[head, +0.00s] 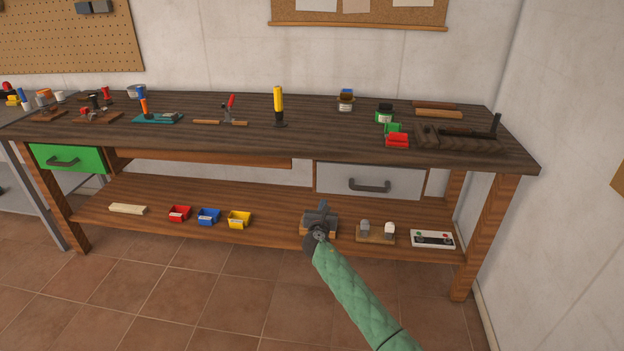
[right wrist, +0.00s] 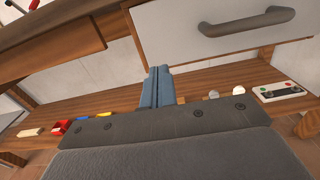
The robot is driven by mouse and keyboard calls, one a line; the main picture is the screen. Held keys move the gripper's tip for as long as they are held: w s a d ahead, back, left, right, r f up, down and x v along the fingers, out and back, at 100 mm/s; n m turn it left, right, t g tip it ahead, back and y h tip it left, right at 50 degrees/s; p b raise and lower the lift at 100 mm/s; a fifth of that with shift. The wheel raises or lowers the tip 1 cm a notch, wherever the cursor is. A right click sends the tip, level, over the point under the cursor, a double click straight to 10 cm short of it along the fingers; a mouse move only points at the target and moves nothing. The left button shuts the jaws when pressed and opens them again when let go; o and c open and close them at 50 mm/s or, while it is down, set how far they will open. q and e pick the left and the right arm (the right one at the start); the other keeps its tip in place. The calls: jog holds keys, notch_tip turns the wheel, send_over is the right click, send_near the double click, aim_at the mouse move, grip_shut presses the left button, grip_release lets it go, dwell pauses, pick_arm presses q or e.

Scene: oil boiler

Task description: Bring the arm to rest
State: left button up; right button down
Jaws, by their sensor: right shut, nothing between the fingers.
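My right arm, in a green quilted sleeve, reaches in from the lower right of the head view. Its right gripper (head: 322,211) is in front of the lower shelf of the workbench. In the right wrist view its two blue-grey fingers (right wrist: 157,86) are shut against each other with nothing between them. They point towards the bench, below the grey drawer (right wrist: 210,22). The gripper covers part of a small block-like thing (head: 306,224) on the shelf in the head view. My left gripper does not show.
The dark worktop (head: 330,135) carries several tools, a yellow-handled one (head: 278,105) among them. The lower shelf (head: 272,206) holds red, blue and yellow bins (head: 239,220) and a white panel (head: 432,239). A green drawer (head: 70,158) is at the left. Open tiled floor lies in front.

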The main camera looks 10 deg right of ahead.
jog(key=s+d+r+m+g+h, duration=0.1)
jog(key=s+r+m+g, duration=0.25)
jog(key=m, duration=0.75)
jog(key=s+r+m+g, duration=0.2)
jog(key=s+r+m, duration=0.15)
jog(key=m, duration=0.75)
jog(key=s+a+r+m+g+y, duration=0.1)
jog(key=s+a+m+g+y, duration=0.1)
jog(key=s+m, duration=0.5)
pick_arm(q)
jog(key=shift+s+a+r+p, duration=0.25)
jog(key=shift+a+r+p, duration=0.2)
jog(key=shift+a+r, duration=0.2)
pick_arm(e)
jog(key=s+f+g+y, duration=0.2)
jog(key=s+f, duration=0.4)
jog(key=s, duration=1.1)
jog(key=s+a+f+g+y, duration=0.1)
jog(key=s+f, duration=0.5)
jog(key=s, duration=1.1)
jog(key=s+a+f+m+g+y, duration=0.1)
jog(key=s+f+g, duration=0.3)
jog(key=s, duration=1.4)
jog(key=shift+a+f+g+y, duration=0.2)
jog(key=shift+f+g+y, duration=0.15)
jog(key=shift+f+y, duration=0.55)
jog(key=shift+s, duration=0.1)
